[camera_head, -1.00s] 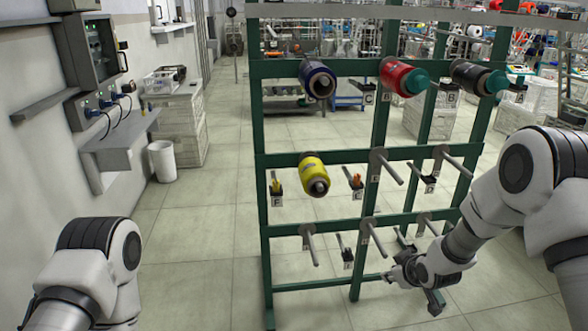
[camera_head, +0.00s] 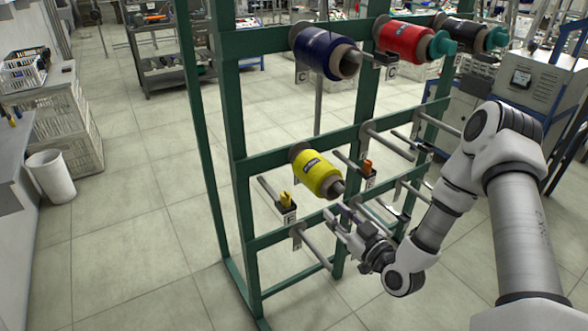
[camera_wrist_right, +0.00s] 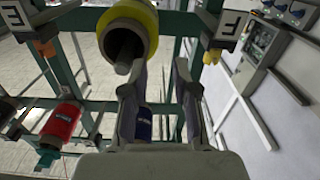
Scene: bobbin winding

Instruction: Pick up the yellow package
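The yellow package (camera_head: 318,175), a bobbin with a dark label, sits on a peg in the middle row of the green rack (camera_head: 237,130). Its grey tube end points toward me and down to the right. My right gripper (camera_head: 338,222) is open and empty, just below and in front of that tube end. In the right wrist view the two fingers (camera_wrist_right: 160,105) stand apart, and the yellow package (camera_wrist_right: 153,28) is beyond them at upper left. I see no contact. My left gripper is not in view.
Blue (camera_head: 320,50), red (camera_head: 402,40) and black (camera_head: 462,32) bobbins hang on the top row. Yellow (camera_head: 286,200) and orange (camera_head: 368,167) small parts sit on holders beside the package. Bare pegs stick out to the right and below. Open floor lies left of the rack.

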